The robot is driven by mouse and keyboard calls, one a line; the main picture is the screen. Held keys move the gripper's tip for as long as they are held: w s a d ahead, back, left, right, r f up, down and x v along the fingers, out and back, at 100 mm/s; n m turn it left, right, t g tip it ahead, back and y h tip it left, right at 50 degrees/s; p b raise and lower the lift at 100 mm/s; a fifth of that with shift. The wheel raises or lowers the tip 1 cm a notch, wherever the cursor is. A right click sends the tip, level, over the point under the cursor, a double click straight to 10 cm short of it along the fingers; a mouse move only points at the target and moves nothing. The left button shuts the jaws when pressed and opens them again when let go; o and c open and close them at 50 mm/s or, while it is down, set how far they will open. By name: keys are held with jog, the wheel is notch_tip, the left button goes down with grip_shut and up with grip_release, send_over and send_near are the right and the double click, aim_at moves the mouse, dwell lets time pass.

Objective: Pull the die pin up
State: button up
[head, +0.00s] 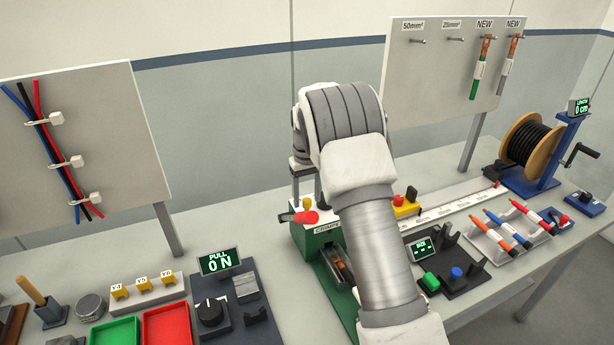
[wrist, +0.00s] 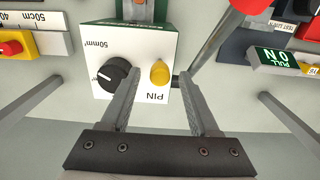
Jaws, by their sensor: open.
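The die pin (wrist: 159,73) is a yellow knob beside the word PIN on the white face of the crimping machine (wrist: 140,92). It also shows in the head view (head: 308,203) as a small yellow knob on the green and white machine. My gripper (wrist: 160,82) is open, with one finger on each side of the pin in the wrist view. Gaps show between the pin and both fingers, and nothing is held. In the head view my arm covers part of the machine, and only bits of the fingers show above the pin.
A black dial (wrist: 117,76) marked 50mm² sits close beside the left finger. A lever with a red grip (head: 299,217) stands beside the machine. A PULL display (head: 219,262) is to the left; a wire spool (head: 532,140) is far right.

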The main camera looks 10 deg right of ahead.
aim_at(307, 200)
notch_tip(307, 200, up, 17)
dwell(0.4)
jog(key=s+r+t, duration=0.1)
jog(key=s+r, duration=0.2)
jog(key=s, duration=0.3)
jog(key=s+r+m+t, duration=0.1)
jog(key=s+r, duration=0.3)
jog(key=s, duration=0.3)
jog(key=s+r+t, duration=0.1)
jog(key=s+r, duration=0.2)
jog(key=s, duration=0.3)
jog(key=s+f+m+t, duration=0.1)
jog(key=s+f, duration=0.6)
jog(key=s, duration=1.1)
jog(key=shift+t, duration=0.8)
